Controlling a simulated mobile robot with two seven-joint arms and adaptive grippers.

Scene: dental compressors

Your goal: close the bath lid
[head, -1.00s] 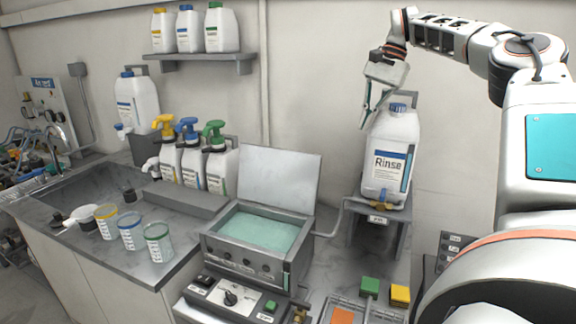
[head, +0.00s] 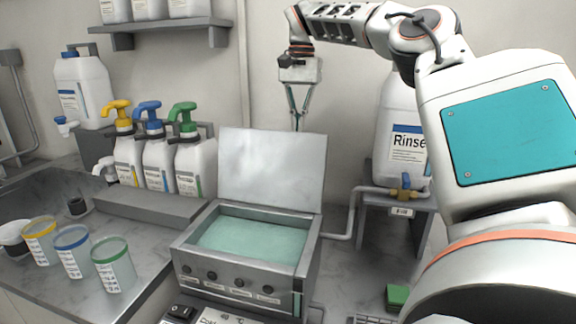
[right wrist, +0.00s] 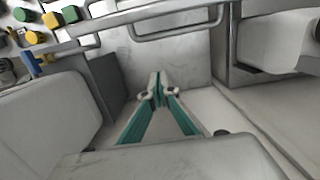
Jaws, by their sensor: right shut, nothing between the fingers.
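The bath (head: 243,275) is a grey metal box with pale green liquid, in the lower middle of the head view. Its flat grey lid (head: 272,168) is open and stands up at the back edge of the bath. My right gripper (head: 297,124) points down with its fingers together and empty. Its tips are at the lid's top edge, seemingly behind it; contact cannot be told. In the right wrist view the shut fingertips (right wrist: 157,88) show before a grey panel, which seems to be the lid (right wrist: 192,62). My left gripper is not in view.
The Rinse jug (head: 398,125) stands on a stand (head: 372,222) to the right, near my right arm. Pump bottles (head: 160,155) stand left of the lid. Several cups (head: 113,268) stand on the counter at the left. A shelf (head: 165,30) hangs above.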

